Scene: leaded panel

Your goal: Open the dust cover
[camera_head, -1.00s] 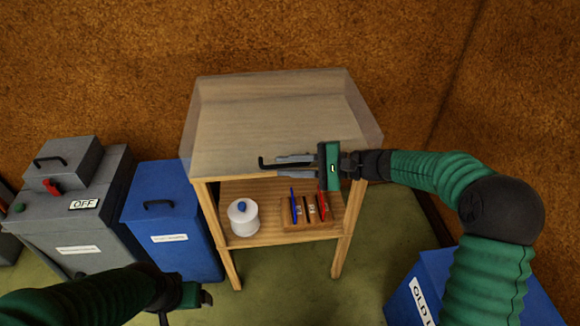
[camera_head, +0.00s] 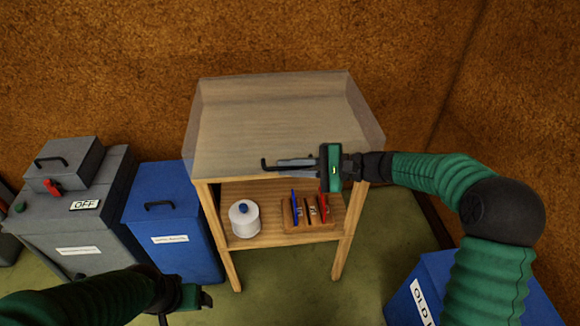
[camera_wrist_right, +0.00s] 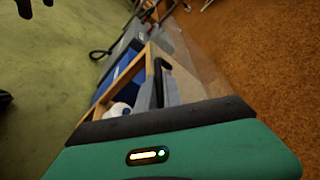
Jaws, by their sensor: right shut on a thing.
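The dust cover (camera_head: 358,115) is a clear, see-through box over the top of a wooden bench. It looks down on the bench top. Its black handle (camera_head: 266,164) is at the front edge; the handle also shows in the right wrist view (camera_wrist_right: 164,66). My right gripper (camera_head: 285,163) comes in from the right and is shut on the handle, its fingers lying along the front of the cover. My left gripper (camera_head: 206,299) is low at the left, away from the bench; its fingers are too small and dark to read.
The bench's shelf (camera_head: 273,234) holds a white jar (camera_head: 244,222) and a wooden tool rack (camera_head: 292,224). Left of the bench stand a blue bin (camera_head: 170,205) and a grey machine (camera_head: 75,225) marked OFF. Another blue bin (camera_head: 405,303) is at lower right.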

